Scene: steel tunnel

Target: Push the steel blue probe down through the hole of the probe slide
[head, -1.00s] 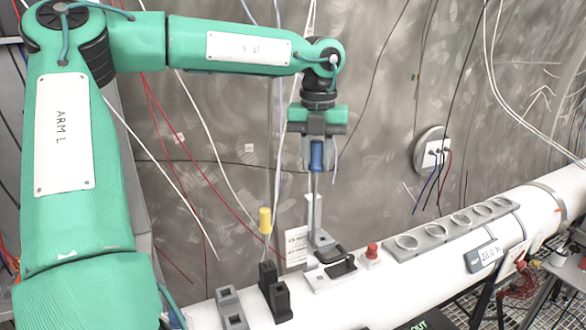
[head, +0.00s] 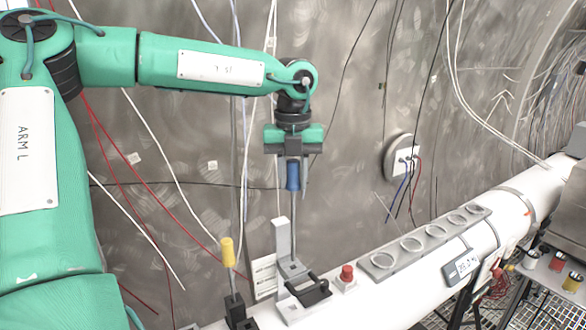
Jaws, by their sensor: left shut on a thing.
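The probe has a blue handle (head: 293,176) and a thin steel shaft (head: 293,225) that points straight down. My left gripper (head: 292,160) is shut on the blue handle, above the white pipe. The probe slide (head: 291,270) is a grey block with an upright plate behind it, on a light base on top of the pipe. The shaft's lower end meets the block's top. How deep it sits in the hole is too small to tell. The handle is well above the block. My right gripper is not in view.
A black lever (head: 314,294) sits in front of the slide, with a red button (head: 347,273) to its right. A yellow-handled tool (head: 227,252) stands in a black holder to the left. A grey rack with round holes (head: 425,244) lies along the white pipe (head: 512,205).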

